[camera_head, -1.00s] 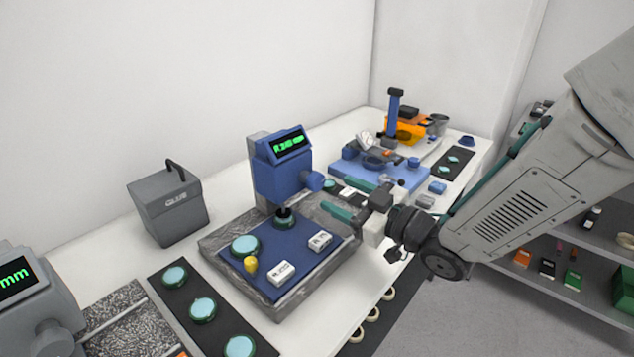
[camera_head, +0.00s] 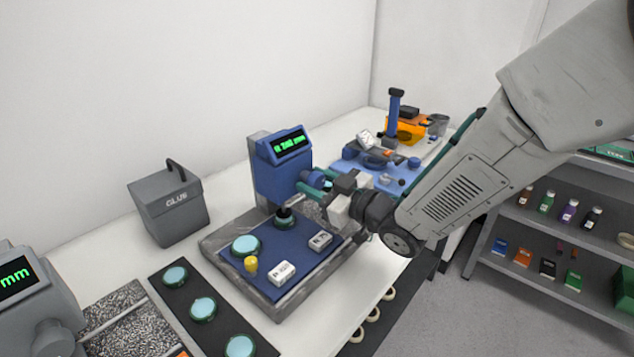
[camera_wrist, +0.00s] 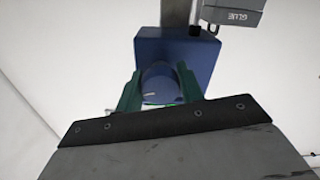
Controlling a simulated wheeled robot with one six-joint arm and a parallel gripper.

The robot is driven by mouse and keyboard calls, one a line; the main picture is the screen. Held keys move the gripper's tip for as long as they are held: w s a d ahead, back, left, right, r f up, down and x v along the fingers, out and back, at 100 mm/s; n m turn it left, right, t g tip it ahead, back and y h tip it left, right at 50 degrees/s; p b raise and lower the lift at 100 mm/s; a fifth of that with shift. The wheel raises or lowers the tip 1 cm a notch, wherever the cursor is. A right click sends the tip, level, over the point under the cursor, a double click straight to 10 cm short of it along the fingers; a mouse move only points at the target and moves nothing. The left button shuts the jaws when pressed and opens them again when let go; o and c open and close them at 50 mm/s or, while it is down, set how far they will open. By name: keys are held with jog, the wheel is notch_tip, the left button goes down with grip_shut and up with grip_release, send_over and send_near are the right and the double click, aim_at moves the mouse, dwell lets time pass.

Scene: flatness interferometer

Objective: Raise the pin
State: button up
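The blue gauge (camera_head: 283,170) stands on a post with a green-lit display on top. A round blue knob (camera_head: 313,179) sticks out of its right side. Below the head, a dark pin or plunger (camera_head: 284,217) sits over the blue plate. My gripper (camera_head: 317,187) is at the knob, with green fingers. In the wrist view, the knob (camera_wrist: 161,84) lies between the two fingers (camera_wrist: 160,82), one on each side, very close or touching. Whether they press on it cannot be told. The pin is hidden in the wrist view.
The stone base (camera_head: 283,310) carries a green-rimmed disc (camera_head: 246,246), a yellow piece (camera_head: 251,264) and white blocks (camera_head: 281,272). A grey glue box (camera_head: 170,207) stands left. A black strip with discs (camera_head: 203,309) lies in front. Shelves (camera_head: 520,222) stand at right.

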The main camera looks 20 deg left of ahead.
jog(key=shift+m, duration=0.3)
jog(key=shift+c, duration=0.3)
jog(key=m, duration=0.4)
jog(key=shift+m, duration=0.3)
jog(key=m, duration=0.5)
jog(key=shift+s, duration=0.1)
jog(key=m, duration=0.5)
jog(key=shift+m, duration=2.9)
jog(key=o, duration=1)
jog(key=shift+s+r, duration=0.1)
